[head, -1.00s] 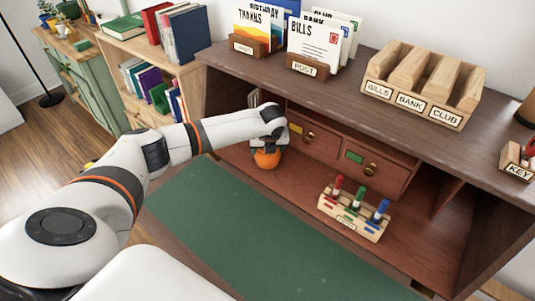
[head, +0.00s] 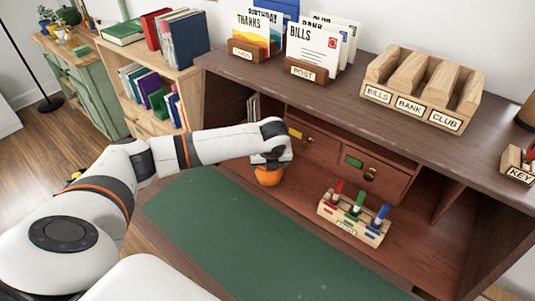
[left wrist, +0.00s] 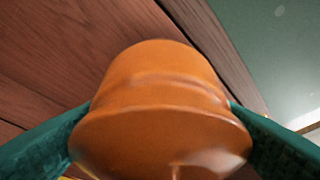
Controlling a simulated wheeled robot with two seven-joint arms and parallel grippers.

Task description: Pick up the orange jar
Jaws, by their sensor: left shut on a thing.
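The orange jar (head: 268,176) is at the desk's inner left, in front of the small drawers. In the left wrist view the jar (left wrist: 160,100) fills the middle, with its rounded shoulder and wide rim showing. My left gripper (head: 268,162) reaches down onto it from above, and its two green finger pads press on the jar's left and right sides. The gripper is shut on the jar. The jar's top is partly hidden by the gripper in the head view. I cannot tell whether its base touches the desk. My right gripper is not in view.
A wooden holder (head: 353,220) with red, green and blue pieces stands to the right on the desk. A green mat (head: 220,235) lies in front. Small drawers (head: 360,172) are close behind the jar. Card holders (head: 305,70) and a wooden sorter (head: 422,93) stand on the upper shelf.

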